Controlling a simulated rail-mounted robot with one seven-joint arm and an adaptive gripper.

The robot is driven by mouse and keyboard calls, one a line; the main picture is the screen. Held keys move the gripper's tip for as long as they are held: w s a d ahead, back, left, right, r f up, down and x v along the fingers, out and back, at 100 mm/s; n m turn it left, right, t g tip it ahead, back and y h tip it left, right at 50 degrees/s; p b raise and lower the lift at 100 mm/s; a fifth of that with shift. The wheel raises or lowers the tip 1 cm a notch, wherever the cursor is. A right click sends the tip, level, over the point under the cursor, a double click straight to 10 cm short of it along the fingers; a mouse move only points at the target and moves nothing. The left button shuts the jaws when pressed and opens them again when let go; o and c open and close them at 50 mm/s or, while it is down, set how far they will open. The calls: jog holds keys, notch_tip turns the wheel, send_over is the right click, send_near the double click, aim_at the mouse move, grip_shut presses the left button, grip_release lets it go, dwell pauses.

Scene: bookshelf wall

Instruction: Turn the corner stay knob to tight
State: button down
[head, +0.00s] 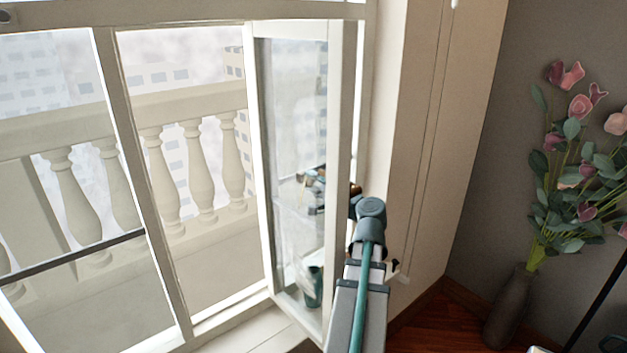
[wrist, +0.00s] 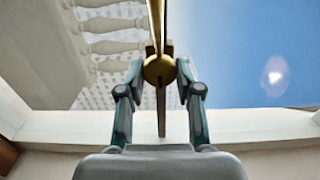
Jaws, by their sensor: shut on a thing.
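The corner stay knob (wrist: 159,70) is a round brass knob in the upper middle of the wrist view. A brass stay bar (wrist: 156,22) runs up from it, and a thin bar (wrist: 161,118) hangs below it. My gripper (wrist: 160,76) has one finger on each side of the knob and is shut on it. In the head view my arm hides most of the gripper and the knob. The open window sash (head: 336,150) stands beside my arm. I cannot read the knob's turn.
The window frame (head: 112,150) and a stone balustrade (head: 195,100) outside lie to the left. A wall panel (head: 425,140) is close on the right of my arm. A dark vase (head: 508,308) with pink flowers stands on the wooden floor at the right.

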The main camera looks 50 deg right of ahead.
dwell(0.3)
jog(key=c, duration=0.8)
grip_release()
jog(key=shift+v, duration=3.8)
